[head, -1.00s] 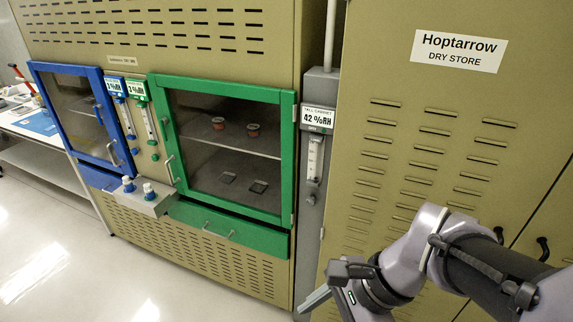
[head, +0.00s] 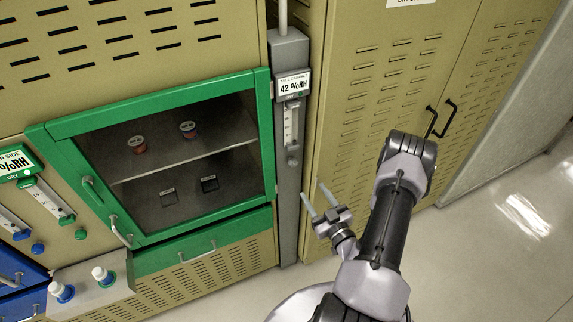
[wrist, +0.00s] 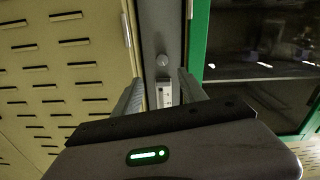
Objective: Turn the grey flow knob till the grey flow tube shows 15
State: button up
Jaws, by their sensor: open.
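The grey flow knob (head: 292,162) is a small round knob on the narrow grey column, just below the grey flow tube (head: 291,125). The tube is a clear upright gauge under a label reading 42 %RH; its flow reading is too small to tell. My gripper (head: 315,191) is open and empty, to the lower right of the knob and apart from it. In the wrist view, the knob (wrist: 162,60) shows beyond and between the two fingers of my gripper (wrist: 158,77). Part of the tube (wrist: 164,95) shows there too, its rest hidden by the gripper body.
The green-framed cabinet door (head: 160,85) stands left of the grey column (head: 289,210). A tan tall cabinet (head: 355,150) with black handles is on the right. Green (head: 80,234) and blue (head: 38,248) knobs and a small grey shelf (head: 110,290) are at lower left. Floor is clear at right.

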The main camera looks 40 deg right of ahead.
aim_at(295, 165)
jog(key=x, duration=0.9)
jog(key=b+x, duration=0.1)
jog(key=x, duration=0.4)
jog(key=shift+w+a+r, duration=0.1)
jog(key=shift+a, duration=0.15)
grip_shut()
